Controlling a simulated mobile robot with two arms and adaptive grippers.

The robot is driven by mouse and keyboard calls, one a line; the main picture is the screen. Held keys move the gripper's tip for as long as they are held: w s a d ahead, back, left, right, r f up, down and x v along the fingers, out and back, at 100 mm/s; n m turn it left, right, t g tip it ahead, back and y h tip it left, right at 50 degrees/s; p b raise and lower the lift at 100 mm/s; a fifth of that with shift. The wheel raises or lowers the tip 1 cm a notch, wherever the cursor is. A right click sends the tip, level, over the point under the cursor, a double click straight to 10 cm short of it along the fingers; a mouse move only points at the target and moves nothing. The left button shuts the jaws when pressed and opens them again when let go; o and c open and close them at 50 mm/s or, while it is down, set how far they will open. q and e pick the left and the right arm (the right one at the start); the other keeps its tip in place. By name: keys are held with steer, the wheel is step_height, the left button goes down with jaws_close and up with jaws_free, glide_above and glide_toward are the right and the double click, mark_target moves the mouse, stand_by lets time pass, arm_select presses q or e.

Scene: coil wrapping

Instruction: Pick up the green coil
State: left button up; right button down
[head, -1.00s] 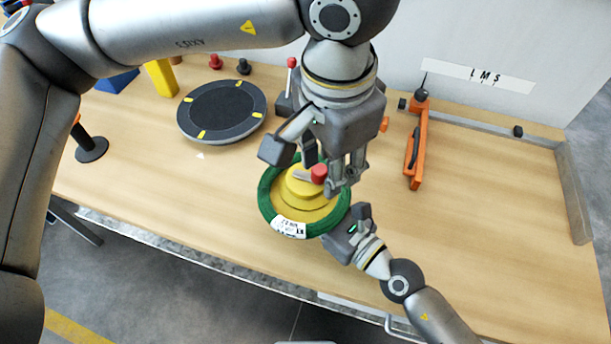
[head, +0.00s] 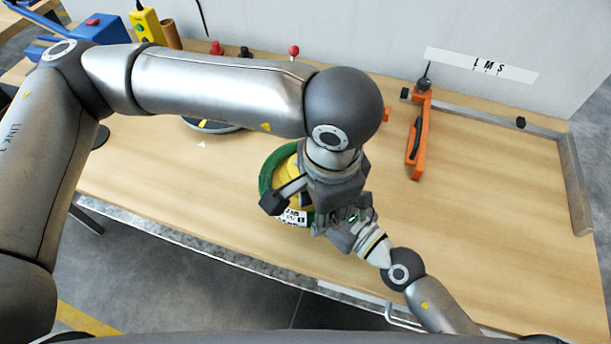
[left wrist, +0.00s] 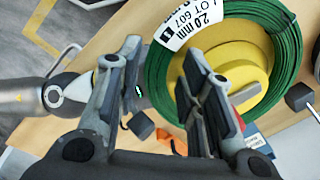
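The green coil (head: 267,177) sits around a yellow spool (head: 286,186) on the table, its right side hidden by my left gripper in the head view. In the left wrist view the coil (left wrist: 290,50) with its white label (left wrist: 187,22) lies to the right, with the yellow spool (left wrist: 238,60) inside it. My left gripper (left wrist: 158,68) is open and empty; its right finger overlaps the coil's edge and spool in view. In the head view my left gripper (head: 343,216) is above the coil's right side. My right gripper (left wrist: 138,100) is beside the coil, largely covered.
A round dark turntable (head: 208,125) is partly hidden behind my left arm. A red-knobbed lever (head: 294,51) stands at the back.

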arm_select(q)
steer(key=shift+f, duration=0.4)
steer(key=shift+c, duration=0.3)
jaws_close()
arm_select(e)
steer(key=shift+r, duration=0.1)
arm_select(q)
steer(key=shift+r, duration=0.1)
step_height(320, 180, up, 10)
